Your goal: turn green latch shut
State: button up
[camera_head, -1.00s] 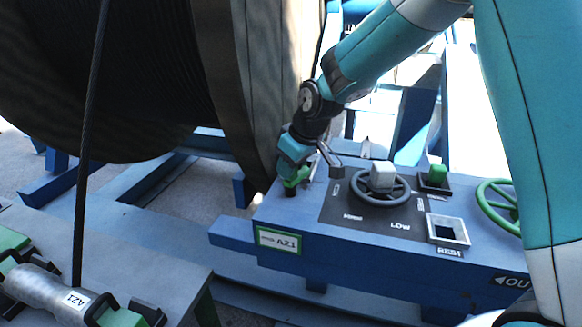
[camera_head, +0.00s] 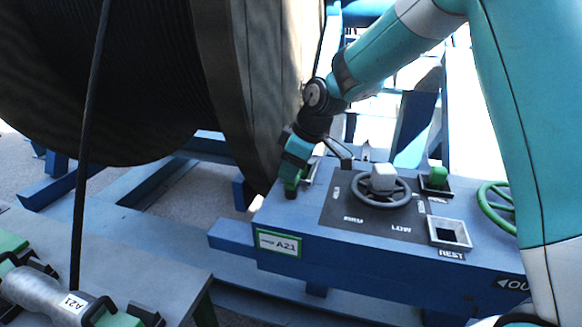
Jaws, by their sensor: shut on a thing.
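The green latch (camera_head: 291,187) is a small green piece on a dark base at the left end of the blue control bench, close to the big reel's rim. My gripper (camera_head: 293,174) comes down on it from above and is shut on it. The teal hand hides most of the latch's upper part. The latch's exact angle cannot be told from this view.
The cable reel (camera_head: 258,90) stands close to the left of my gripper. On the blue bench (camera_head: 228,238) are a grey handwheel (camera_head: 362,200), a green button (camera_head: 438,176), a square socket (camera_head: 449,233) and a green wheel (camera_head: 494,207). A grey cable connector (camera_head: 40,290) lies at lower left.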

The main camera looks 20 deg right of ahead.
jog(key=o, duration=0.9)
jog(key=shift+r, duration=0.1)
jog(key=b+v, duration=0.1)
jog(key=v, duration=1.6)
jog(key=shift+r+b, duration=0.2)
jog(key=shift+b, duration=0.2)
jog(key=shift+s, duration=0.1)
